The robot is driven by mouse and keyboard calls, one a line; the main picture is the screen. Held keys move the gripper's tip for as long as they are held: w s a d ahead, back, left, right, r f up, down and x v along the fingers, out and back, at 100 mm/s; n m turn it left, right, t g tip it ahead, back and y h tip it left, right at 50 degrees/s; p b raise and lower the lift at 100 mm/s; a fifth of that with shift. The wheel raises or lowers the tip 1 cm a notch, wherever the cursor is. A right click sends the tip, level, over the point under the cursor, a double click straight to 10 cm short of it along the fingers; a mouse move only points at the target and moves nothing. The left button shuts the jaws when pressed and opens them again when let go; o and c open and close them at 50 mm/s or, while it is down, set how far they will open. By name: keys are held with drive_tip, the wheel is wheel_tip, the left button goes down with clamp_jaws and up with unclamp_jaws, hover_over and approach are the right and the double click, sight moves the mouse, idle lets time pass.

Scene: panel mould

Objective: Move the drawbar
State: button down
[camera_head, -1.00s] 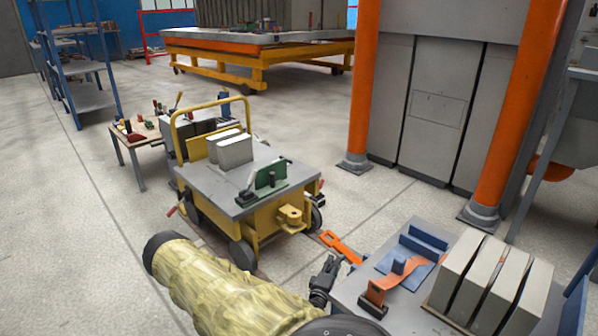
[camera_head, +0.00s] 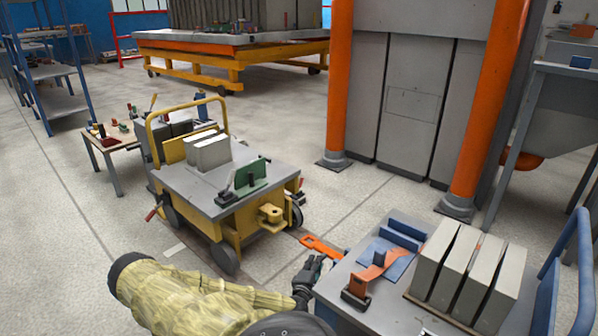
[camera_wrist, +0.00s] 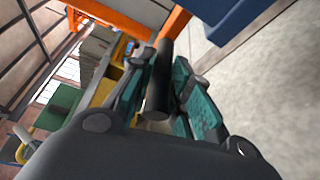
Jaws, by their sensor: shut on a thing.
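The orange drawbar (camera_head: 320,246) lies between the yellow cart (camera_head: 228,190) and the grey-topped cart (camera_head: 385,300) in the head view. Its near end is hidden behind the grey-topped cart and my gripper. My gripper (camera_head: 316,266) is low beside the left edge of the grey-topped cart. In the wrist view, the teal-padded fingers of my gripper (camera_wrist: 163,80) are on both sides of a dark round bar (camera_wrist: 157,88), which looks like the drawbar's grip. The fingers are shut on it. How the bar joins the orange part is not clear. The yellow cart has a hitch (camera_head: 271,214) at its front.
The grey-topped cart carries upright grey panels (camera_head: 460,265), blue blocks and an orange bracket (camera_head: 375,270). Orange columns (camera_head: 487,120) stand behind it. A small tool table (camera_head: 110,142) stands left of the yellow cart. Open floor lies at the left.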

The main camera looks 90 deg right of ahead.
drive_tip(key=c, duration=1.6)
unclamp_jaws()
drive_tip(key=shift+s+f, duration=0.2)
drive_tip(key=shift+w+r, duration=0.1)
